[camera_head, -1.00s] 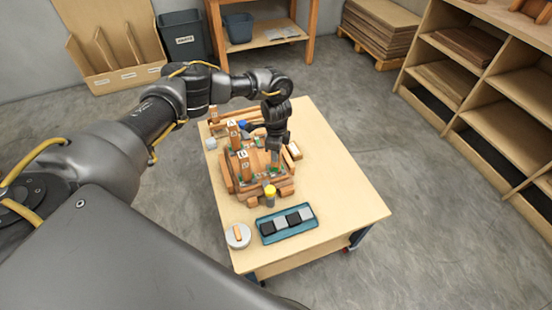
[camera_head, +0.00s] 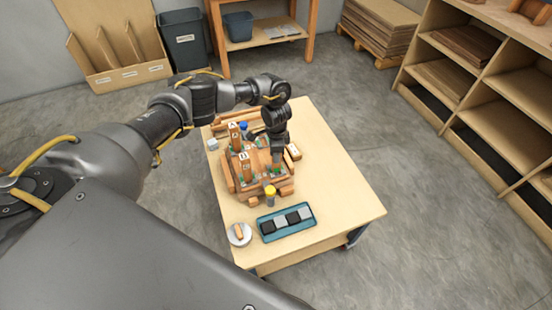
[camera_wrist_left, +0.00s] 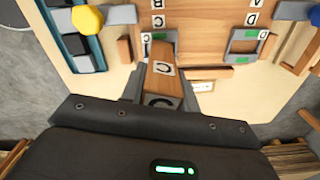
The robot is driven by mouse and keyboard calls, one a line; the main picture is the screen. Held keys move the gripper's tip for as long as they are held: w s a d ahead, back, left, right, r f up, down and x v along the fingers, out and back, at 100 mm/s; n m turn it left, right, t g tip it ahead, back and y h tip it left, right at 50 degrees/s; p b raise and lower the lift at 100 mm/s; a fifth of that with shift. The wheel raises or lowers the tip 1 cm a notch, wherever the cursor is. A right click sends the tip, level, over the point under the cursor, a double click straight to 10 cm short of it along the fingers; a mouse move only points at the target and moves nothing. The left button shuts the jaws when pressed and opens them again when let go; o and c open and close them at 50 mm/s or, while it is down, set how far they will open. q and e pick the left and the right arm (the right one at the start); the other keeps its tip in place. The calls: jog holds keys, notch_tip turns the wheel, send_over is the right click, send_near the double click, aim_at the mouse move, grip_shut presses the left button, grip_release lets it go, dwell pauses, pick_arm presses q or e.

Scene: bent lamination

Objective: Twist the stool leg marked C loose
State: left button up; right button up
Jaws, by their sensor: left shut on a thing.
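The stool leg marked C (camera_wrist_left: 163,69) is a brown wooden block with a white C label, in the middle of the left wrist view. My left gripper (camera_wrist_left: 162,88) is shut on it, a finger at each side. In the head view the left gripper (camera_head: 277,155) is over the right part of the upturned stool and mostly hides leg C. The leg stands at a socket on the stool's seat board (camera_wrist_left: 200,25); whether it has turned cannot be told. Legs A (camera_head: 234,134) and B (camera_head: 245,165) stand upright on the stool. My right gripper is not in view.
The stool lies on a pale table (camera_head: 335,195). A teal tray (camera_head: 263,238) with dark and grey blocks and a round grey dish (camera_head: 239,235) lie at the near side. A yellow-topped post (camera_head: 270,190) stands near the stool. The table's right side is clear.

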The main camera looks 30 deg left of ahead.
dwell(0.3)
pick_arm(q)
jog(key=shift+n+p, duration=1.5)
jog(key=shift+n, duration=0.1)
jog(key=o, duration=1.7)
jog(key=shift+c, duration=0.2)
notch_tip(320, 180, up, 7)
jog(key=p, duration=0.7)
